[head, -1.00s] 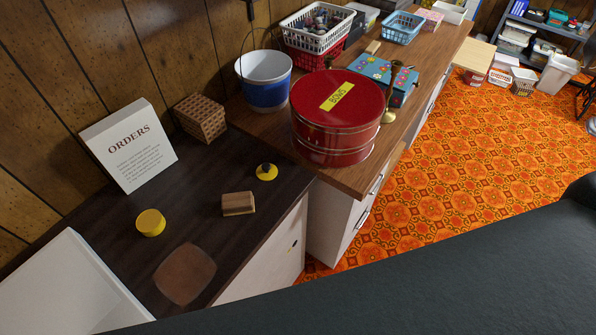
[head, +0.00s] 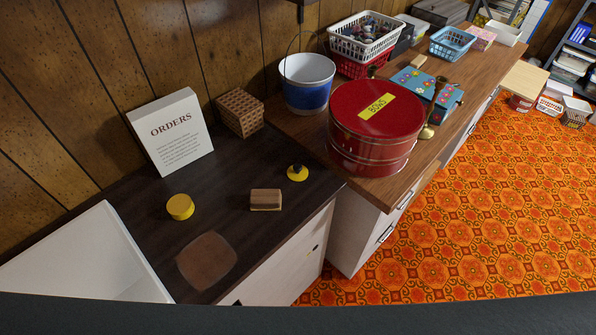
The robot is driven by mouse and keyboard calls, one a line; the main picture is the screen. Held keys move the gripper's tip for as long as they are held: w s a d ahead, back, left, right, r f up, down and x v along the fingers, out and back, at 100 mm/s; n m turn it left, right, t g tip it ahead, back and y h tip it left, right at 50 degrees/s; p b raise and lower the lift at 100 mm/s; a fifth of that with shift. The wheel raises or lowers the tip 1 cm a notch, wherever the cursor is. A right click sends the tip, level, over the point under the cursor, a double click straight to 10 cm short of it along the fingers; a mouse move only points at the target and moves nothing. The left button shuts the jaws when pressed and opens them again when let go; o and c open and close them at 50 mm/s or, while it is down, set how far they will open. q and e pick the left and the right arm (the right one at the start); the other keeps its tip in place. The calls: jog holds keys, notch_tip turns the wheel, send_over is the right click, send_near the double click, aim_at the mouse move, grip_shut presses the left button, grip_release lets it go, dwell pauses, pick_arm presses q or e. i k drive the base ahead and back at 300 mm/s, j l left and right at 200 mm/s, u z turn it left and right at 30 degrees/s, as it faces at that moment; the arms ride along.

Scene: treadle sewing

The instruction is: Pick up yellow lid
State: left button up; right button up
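A short round yellow piece, like a lid or small tin (head: 180,207), lies on the dark counter (head: 110,203) in front of the white "ORDERS" sign. A second yellow round piece with a dark knob on top (head: 297,174) sits further right, near the counter's edge. I cannot tell for certain which of the two is the yellow lid. Nothing touches either of them. Neither of my grippers is in view.
A small wooden block (head: 265,200) and a flat brown patch (head: 207,261) lie near the yellow pieces. The "ORDERS" sign (head: 171,132) and a woven brown box (head: 240,112) stand behind. A large red tin (head: 375,129) stands on the wooden counter. Orange patterned floor (head: 460,245) is open at right.

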aim_at(297, 173)
jog(key=k+u, duration=0.15)
jog(key=u, duration=0.85)
jog(key=l+u, duration=0.15)
jog(key=l, duration=0.3)
jog(key=k+l+u, duration=0.2)
jog(key=l, duration=0.25)
jog(key=l+u, duration=0.15)
jog(key=l, duration=0.3)
jog(key=k+l+u, duration=0.2)
jog(key=l, duration=0.2)
jog(key=l+u, duration=0.15)
jog(key=l, duration=0.25)
jog(key=k+l+u, duration=0.2)
jog(key=l, duration=0.2)
